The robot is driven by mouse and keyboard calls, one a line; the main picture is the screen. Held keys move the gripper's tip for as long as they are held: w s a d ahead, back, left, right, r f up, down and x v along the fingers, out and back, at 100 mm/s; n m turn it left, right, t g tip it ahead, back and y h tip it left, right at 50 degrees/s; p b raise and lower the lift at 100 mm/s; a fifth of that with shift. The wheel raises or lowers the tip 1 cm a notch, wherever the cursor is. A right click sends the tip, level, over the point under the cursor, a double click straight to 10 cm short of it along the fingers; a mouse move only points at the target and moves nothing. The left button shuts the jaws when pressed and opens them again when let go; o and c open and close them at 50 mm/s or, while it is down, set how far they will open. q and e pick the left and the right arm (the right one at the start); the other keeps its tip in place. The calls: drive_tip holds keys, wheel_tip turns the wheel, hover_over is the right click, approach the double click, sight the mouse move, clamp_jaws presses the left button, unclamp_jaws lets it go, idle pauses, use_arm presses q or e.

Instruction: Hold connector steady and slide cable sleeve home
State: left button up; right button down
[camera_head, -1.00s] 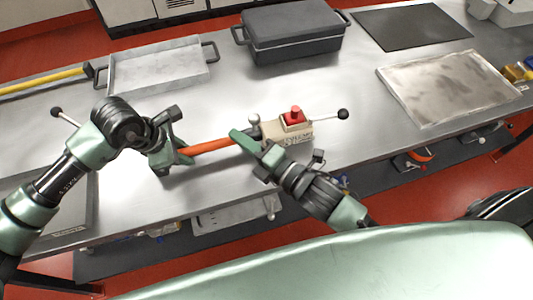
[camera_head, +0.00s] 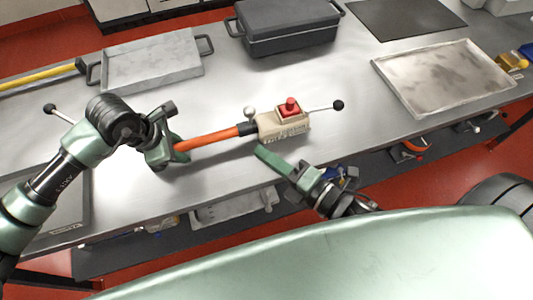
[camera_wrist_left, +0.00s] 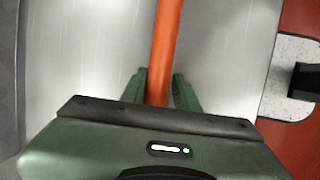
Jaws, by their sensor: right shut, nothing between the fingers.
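The connector (camera_head: 284,126) is a beige block with a red top piece, lying on the metal table. An orange cable sleeve (camera_head: 210,139) runs left from it, with a black collar (camera_head: 247,129) at the connector end. My left gripper (camera_head: 176,148) is at the sleeve's left end. In the left wrist view its green fingers (camera_wrist_left: 160,92) lie close on both sides of the orange sleeve (camera_wrist_left: 166,45) and appear shut on it. My right gripper (camera_head: 262,152) is shut and empty, just below the connector near the table's front edge, apart from it.
A rod with a black knob (camera_head: 338,104) sticks out right of the connector. A grey tray (camera_head: 150,62), a dark lidded box (camera_head: 288,28), a black mat (camera_head: 408,18) and a worn shallow tray (camera_head: 440,78) stand behind and right. The table between them is clear.

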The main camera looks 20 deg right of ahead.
use_arm(q)
drive_tip(key=shift+o, duration=1.3)
drive_tip(key=shift+f, duration=0.15)
drive_tip(key=v, duration=1.2)
drive_tip(key=shift+w, duration=0.1)
